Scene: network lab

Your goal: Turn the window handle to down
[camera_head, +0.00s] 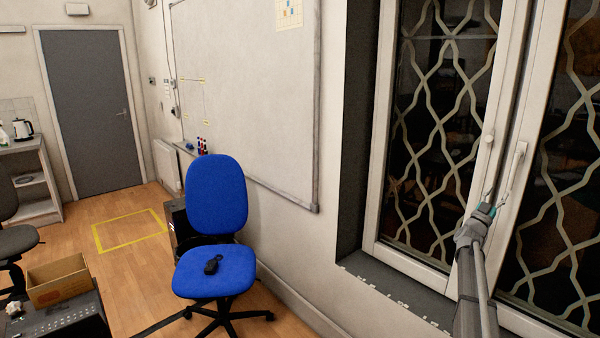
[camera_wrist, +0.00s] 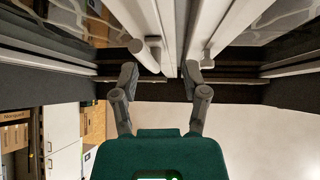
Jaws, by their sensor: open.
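The window (camera_head: 530,120) has light frames and two handles near its central posts. One pale handle (camera_head: 488,140) shows as a rounded knob on the left sash; its direction is hard to tell. The other handle (camera_head: 515,165) is a slim bar on the right sash that hangs roughly downward. My gripper (camera_head: 491,198) is just below them, close to the frame. In the wrist view my gripper (camera_wrist: 160,72) is open, with white frame strips between its fingers. A thick pale handle end (camera_wrist: 146,55) lies beside the left fingertip; contact cannot be told. Nothing is held.
A dark sill (camera_head: 395,290) runs below the window, and the deep reveal wall (camera_head: 358,130) stands to its left. A blue chair (camera_head: 217,200) with a small black object on it stands left of the window. Open floor lies near the yellow-taped square (camera_head: 130,230).

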